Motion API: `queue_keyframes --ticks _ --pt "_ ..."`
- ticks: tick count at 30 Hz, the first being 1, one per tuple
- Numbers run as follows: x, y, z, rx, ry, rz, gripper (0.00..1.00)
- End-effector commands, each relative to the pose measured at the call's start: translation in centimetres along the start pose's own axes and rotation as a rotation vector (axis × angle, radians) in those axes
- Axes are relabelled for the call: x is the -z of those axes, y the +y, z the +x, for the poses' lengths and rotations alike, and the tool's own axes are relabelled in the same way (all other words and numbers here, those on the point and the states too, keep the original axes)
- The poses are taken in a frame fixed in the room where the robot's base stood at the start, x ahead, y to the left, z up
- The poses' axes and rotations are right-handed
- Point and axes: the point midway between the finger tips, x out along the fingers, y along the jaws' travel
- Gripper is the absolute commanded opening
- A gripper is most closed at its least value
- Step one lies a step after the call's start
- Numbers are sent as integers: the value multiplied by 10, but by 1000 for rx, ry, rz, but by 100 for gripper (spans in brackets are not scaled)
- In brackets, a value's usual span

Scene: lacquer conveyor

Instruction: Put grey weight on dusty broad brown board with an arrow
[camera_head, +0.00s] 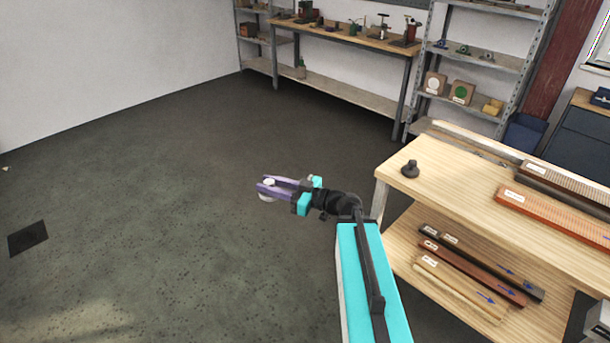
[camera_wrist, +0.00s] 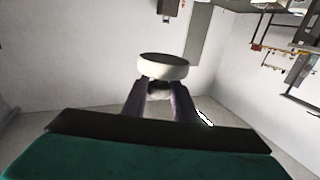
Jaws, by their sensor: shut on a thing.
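My gripper (camera_head: 268,186) is held out over open floor, left of the workbench. It is shut on a pale grey-white round weight (camera_wrist: 163,67), which also shows between the purple fingers in the head view (camera_head: 266,197). On the bench's lower shelf lie a dark board (camera_head: 480,262), a reddish-brown board (camera_head: 470,272) and a pale wood board (camera_head: 458,291), with blue arrows at their right ends. Two broad brown boards with white labels, a front one (camera_head: 560,213) and a rear one (camera_head: 565,180), lie on the bench top. I cannot tell which board is dusty.
A dark weight (camera_head: 410,169) stands on the left end of the bench top (camera_head: 445,180). Shelves (camera_head: 470,95) and a second bench (camera_head: 350,40) with tools line the back wall. The floor (camera_head: 150,200) left of my arm is mostly clear, with a dark square plate (camera_head: 28,239).

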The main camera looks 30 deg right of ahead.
Motion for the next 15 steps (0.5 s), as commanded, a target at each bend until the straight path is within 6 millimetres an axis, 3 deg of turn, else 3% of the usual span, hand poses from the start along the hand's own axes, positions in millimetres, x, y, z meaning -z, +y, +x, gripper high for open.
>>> queue_keyframes --ticks 1,6,10,15 --pt "-4 -15 12 48 2 1 0" --pt "-10 -55 38 170 2 0 0" --pt "-12 -72 47 221 2 0 0" --pt "-12 -78 49 238 2 0 0"
